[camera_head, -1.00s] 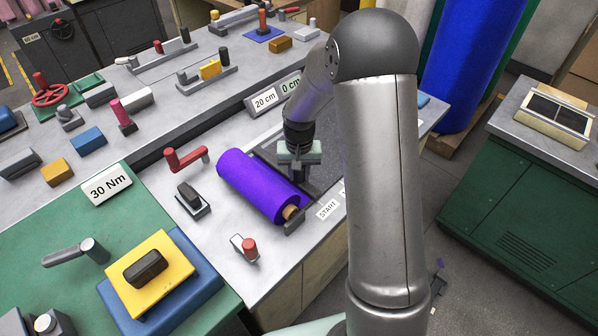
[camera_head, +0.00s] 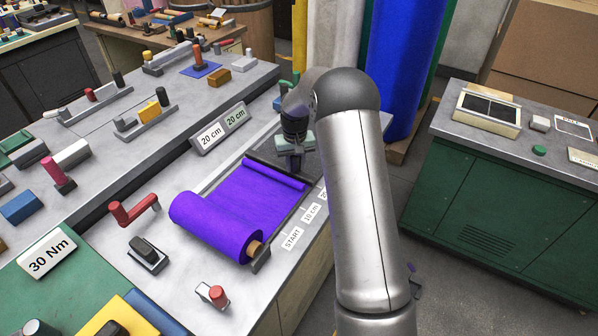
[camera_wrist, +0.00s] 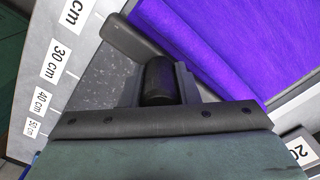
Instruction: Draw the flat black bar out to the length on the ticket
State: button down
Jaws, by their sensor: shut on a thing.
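The flat black bar (camera_wrist: 128,42) lies across the front edge of the purple felt (camera_head: 245,205), which is drawn out flat from its roll (camera_head: 212,228). My gripper (camera_wrist: 158,84) is shut on the bar's dark upright grip, seen between the fingers in the wrist view. In the head view my gripper (camera_head: 296,162) is over the bar, and my wrist partly hides it. The left plate of the ticket stand (camera_head: 210,136) reads 20 cm. The right plate (camera_head: 236,118) also reads 20 cm.
Length labels, with START (camera_head: 292,238) nearest the roll, run along the bench edge. A red crank (camera_head: 133,211), a black-topped block (camera_head: 146,252) and a red knob (camera_head: 215,294) stand left of and below the roll.

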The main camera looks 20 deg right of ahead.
jog(key=shift+w+d+r, duration=0.1)
jog(key=shift+w+d, duration=0.25)
jog(key=shift+d, duration=0.15)
jog(key=c, duration=1.1)
grip_release()
jog(key=shift+s+a, duration=0.1)
jog(key=shift+a, duration=0.1)
jog(key=shift+r, duration=0.2)
notch_tip(320, 180, up, 17)
jog(key=b, duration=0.1)
jog(key=shift+b, duration=0.3)
